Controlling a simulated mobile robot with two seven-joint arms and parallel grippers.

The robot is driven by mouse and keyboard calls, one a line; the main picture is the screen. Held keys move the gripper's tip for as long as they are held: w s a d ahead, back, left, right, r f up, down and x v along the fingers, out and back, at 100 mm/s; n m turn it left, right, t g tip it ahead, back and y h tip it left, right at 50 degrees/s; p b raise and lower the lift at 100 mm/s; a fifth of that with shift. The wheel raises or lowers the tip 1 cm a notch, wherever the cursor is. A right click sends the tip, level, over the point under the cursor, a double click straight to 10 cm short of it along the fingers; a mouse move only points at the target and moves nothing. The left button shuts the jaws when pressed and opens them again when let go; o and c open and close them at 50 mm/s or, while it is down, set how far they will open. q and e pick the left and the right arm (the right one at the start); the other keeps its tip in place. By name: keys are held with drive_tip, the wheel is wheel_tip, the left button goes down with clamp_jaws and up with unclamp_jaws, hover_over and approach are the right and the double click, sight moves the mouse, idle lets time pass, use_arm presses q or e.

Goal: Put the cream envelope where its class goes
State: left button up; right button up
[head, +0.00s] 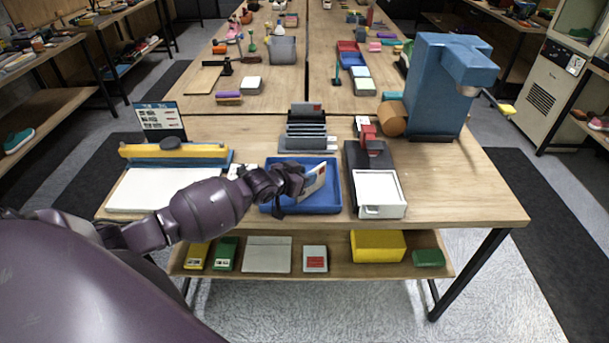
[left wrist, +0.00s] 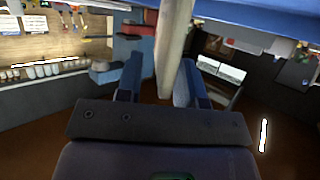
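The cream envelope (head: 316,184) has dark and reddish marks on its face. My left gripper (head: 298,183) is shut on it and holds it tilted on edge over the blue tray (head: 325,208). In the left wrist view the envelope (left wrist: 174,45) shows edge-on between the fingers of the gripper (left wrist: 160,76). A grey slotted rack (head: 307,142) stands behind the tray, with a piece bearing a red mark at its back. A card with small pictures (head: 160,117) stands at the table's back left; its details are too small to read. My right gripper is out of view.
A white-topped box (head: 379,193) and a dark stand with a red part (head: 369,146) are right of the tray. A blue machine (head: 437,85) stands at the back right. A yellow bar (head: 180,152) and white pad (head: 150,189) are left. The table's right front is clear.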

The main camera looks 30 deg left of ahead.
use_arm(q)
drive_tip(key=v, duration=1.2)
drive_tip(key=s+d+f+y, duration=0.1)
drive_tip(key=s+d+f, duration=0.4)
drive_tip(key=s+f, duration=0.2)
drive_tip(key=s+d+f+n+g+y, duration=0.1)
drive_tip(key=s+d+f, duration=0.4)
drive_tip(key=s, duration=0.7)
drive_tip(key=shift+d+f+n+y, duration=0.2)
drive_tip(key=shift+f+n+y, duration=0.1)
drive_tip(key=shift+f+y, duration=0.45)
